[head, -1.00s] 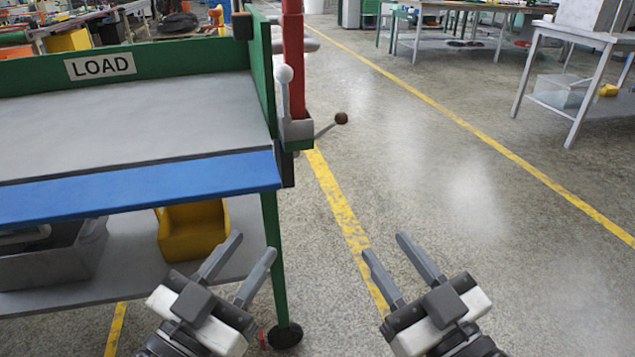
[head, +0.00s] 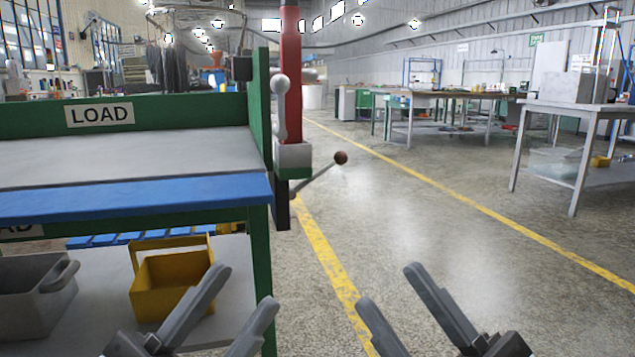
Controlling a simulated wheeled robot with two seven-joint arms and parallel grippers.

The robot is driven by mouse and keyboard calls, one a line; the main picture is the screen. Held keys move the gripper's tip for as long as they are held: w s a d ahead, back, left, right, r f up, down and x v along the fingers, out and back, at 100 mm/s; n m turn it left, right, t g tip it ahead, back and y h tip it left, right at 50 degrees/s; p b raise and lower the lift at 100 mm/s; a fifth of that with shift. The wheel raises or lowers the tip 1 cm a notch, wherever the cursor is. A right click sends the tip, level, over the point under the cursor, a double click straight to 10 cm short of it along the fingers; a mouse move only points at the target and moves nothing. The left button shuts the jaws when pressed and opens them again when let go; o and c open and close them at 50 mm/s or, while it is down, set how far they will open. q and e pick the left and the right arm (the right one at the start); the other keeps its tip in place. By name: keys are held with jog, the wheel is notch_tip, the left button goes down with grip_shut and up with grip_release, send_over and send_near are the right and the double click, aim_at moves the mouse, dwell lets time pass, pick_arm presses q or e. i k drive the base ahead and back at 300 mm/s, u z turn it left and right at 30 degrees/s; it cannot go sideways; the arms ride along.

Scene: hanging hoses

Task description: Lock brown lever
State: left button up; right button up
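The brown lever is a thin metal rod with a round brown knob (head: 341,158). My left gripper (head: 245,288) is open and empty, low in the view in front of the bench's right leg. My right gripper (head: 388,285) is open and empty, low in the view over the floor. Both are well below the knob in the picture and touch nothing visible.
A white-knobbed lever (head: 280,84) stands upright at the red post (head: 291,60). The green workbench (head: 190,114) with a LOAD sign fills the left side. A yellow bin (head: 172,285) and a grey bin (head: 35,300) sit on its lower shelf.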

aim_at(340, 157)
jog(key=z, duration=1.25)
jog(key=i, duration=0.5)
jog(key=u, duration=2.25)
jog(key=i, duration=0.5)
jog(key=z, duration=0.05)
